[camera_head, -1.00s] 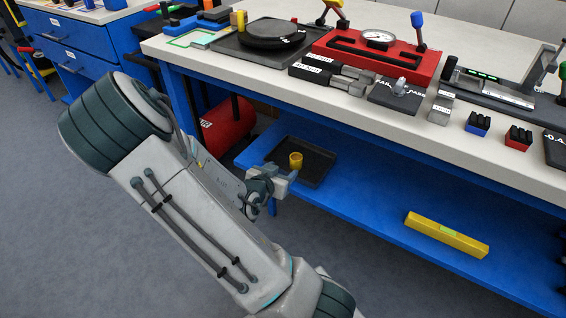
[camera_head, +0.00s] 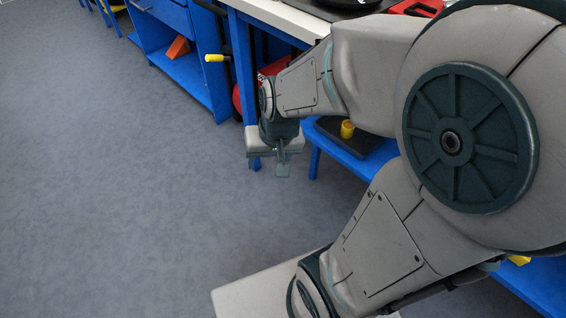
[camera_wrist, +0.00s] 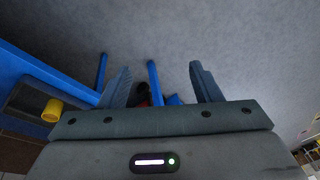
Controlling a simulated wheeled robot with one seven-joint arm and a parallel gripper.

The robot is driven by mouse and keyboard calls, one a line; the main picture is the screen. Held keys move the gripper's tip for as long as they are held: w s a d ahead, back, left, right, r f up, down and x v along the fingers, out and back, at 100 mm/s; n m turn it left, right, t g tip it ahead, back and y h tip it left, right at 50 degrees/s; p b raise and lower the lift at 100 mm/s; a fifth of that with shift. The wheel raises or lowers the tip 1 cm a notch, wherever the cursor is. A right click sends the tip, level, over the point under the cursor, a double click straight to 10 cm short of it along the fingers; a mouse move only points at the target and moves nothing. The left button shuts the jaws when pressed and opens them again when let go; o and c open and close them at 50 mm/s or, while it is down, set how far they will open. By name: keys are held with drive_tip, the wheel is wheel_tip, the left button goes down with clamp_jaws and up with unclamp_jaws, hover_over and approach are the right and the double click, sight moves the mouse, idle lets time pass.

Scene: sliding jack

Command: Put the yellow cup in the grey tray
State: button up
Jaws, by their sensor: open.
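The yellow cup (camera_head: 347,129) stands upright on a dark grey tray (camera_head: 367,143) on the low blue shelf, partly framed by my arm in the head view. In the wrist view the cup (camera_wrist: 52,110) and the tray (camera_wrist: 27,99) show at the left edge, outside the jaws. My gripper (camera_head: 283,168) hangs over the floor in front of the shelf, to the left of the cup and apart from it. In the wrist view its two fingers (camera_wrist: 162,82) are spread with nothing between them.
The blue shelf (camera_head: 340,158) and the white benchtop (camera_head: 275,14) above it bound the space around the cup. A red cylinder (camera_head: 237,100) lies under the bench behind my gripper. My arm hides most of the bench. The floor (camera_head: 120,200) at left is clear.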

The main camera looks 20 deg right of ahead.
drive_tip(key=s+d+r+n+g+h, duration=0.1)
drive_tip(key=s+r+n, duration=0.1)
drive_tip(key=s+r, duration=0.2)
drive_tip(key=shift+s+r, duration=0.15)
drive_tip(key=shift+s, duration=0.75)
